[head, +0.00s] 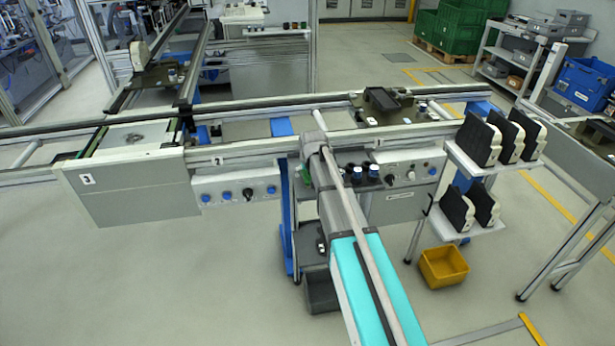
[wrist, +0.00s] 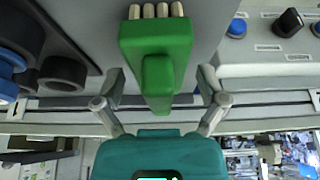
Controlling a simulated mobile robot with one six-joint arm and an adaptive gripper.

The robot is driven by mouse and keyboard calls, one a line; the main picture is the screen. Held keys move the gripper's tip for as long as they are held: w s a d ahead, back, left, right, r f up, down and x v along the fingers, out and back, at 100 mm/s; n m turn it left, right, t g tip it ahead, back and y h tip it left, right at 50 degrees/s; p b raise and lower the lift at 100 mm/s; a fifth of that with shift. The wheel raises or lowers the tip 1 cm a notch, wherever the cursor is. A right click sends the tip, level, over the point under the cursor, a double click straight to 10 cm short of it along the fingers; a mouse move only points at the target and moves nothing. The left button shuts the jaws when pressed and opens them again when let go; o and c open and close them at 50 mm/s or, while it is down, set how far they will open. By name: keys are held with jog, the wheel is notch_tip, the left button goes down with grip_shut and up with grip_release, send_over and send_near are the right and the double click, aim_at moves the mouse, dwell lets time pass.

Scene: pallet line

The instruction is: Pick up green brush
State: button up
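The green brush (wrist: 157,55) is in the upper middle of the wrist view, with a row of tan bristle tufts along its top edge and a raised handle block toward me. My gripper (wrist: 160,80) is open, with one finger on each side of the brush's narrower handle part. Gaps show between both fingers and the handle. How far the fingertips are from the brush in depth is not clear.
Dark round cups (wrist: 62,73) lie left of the brush. A control panel (wrist: 265,70) with blue buttons and a black knob is on the right. In the head view, a shelf (head: 474,230) of dark holders and a yellow bin (head: 443,267) stand right of my arm.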

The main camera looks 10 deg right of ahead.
jog(key=c, duration=1)
jog(key=shift+r, duration=0.2)
notch_tip(320, 180, up, 2)
jog(key=shift+r+p, duration=0.1)
jog(key=shift+p, duration=1.15)
jog(key=s+r+p, duration=0.1)
jog(key=r+p, duration=0.1)
jog(key=s+r+p, duration=0.3)
jog(key=r+p, duration=0.1)
jog(key=shift+s+d+r+p, duration=0.1)
jog(key=shift+s+r+p, duration=0.2)
jog(key=shift+s, duration=0.1)
jog(key=s+r+p, duration=0.3)
jog(key=s+p, duration=0.1)
jog(key=s, duration=0.5)
jog(key=shift+d+r, duration=0.15)
jog(key=shift+r, duration=0.25)
jog(key=shift+s, duration=0.1)
jog(key=o, duration=0.7)
jog(key=c, duration=0.5)
